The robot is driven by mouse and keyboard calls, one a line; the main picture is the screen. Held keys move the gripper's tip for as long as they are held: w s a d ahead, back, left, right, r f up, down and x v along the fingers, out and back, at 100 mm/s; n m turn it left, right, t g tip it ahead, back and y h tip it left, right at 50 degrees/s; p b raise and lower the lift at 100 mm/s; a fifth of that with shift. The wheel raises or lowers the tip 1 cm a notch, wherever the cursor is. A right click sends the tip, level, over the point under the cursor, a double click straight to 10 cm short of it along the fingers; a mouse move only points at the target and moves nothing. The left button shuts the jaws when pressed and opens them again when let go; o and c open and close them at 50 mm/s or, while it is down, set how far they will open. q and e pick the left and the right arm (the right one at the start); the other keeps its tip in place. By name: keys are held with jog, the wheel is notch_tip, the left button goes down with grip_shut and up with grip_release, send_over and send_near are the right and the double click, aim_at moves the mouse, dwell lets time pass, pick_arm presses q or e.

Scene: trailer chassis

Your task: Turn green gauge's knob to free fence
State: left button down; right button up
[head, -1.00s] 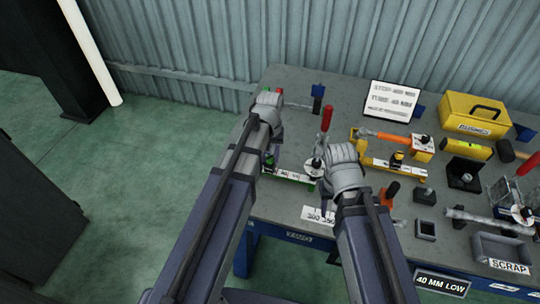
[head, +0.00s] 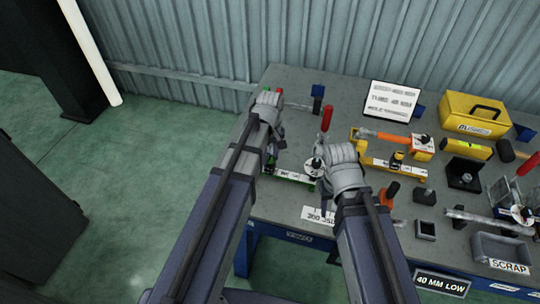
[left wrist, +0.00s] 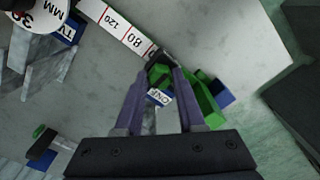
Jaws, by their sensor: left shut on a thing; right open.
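The green gauge (head: 290,175) lies near the left end of the bench, with a white scale strip along it. In the left wrist view its green body (left wrist: 205,103) and scale strip (left wrist: 118,28) show. A small green knob (left wrist: 158,74) sits between the fingertips of my left gripper (left wrist: 157,76), which is shut on it. In the head view my left gripper (head: 267,112) is over the gauge's left end, its fingertips hidden. My right gripper (head: 340,170) is by the gauge's right end and open; its fingertips are hidden. I cannot tell which part is the fence.
A red upright handle (head: 327,118) stands behind the gauge. An orange-yellow gauge (head: 393,165), a yellow toolbox (head: 475,113) and a scrap tray (head: 503,250) are to the right. A white card (head: 320,216) lies near the front edge. Green floor is left of the bench.

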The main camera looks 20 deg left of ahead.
aim_at(270, 157)
dwell(0.4)
pick_arm(q)
jog(key=c, duration=0.5)
grip_release()
jog(key=shift+r, duration=0.15)
notch_tip(270, 157, up, 8)
jog(key=p, duration=0.8)
jog(key=shift+f, duration=0.2)
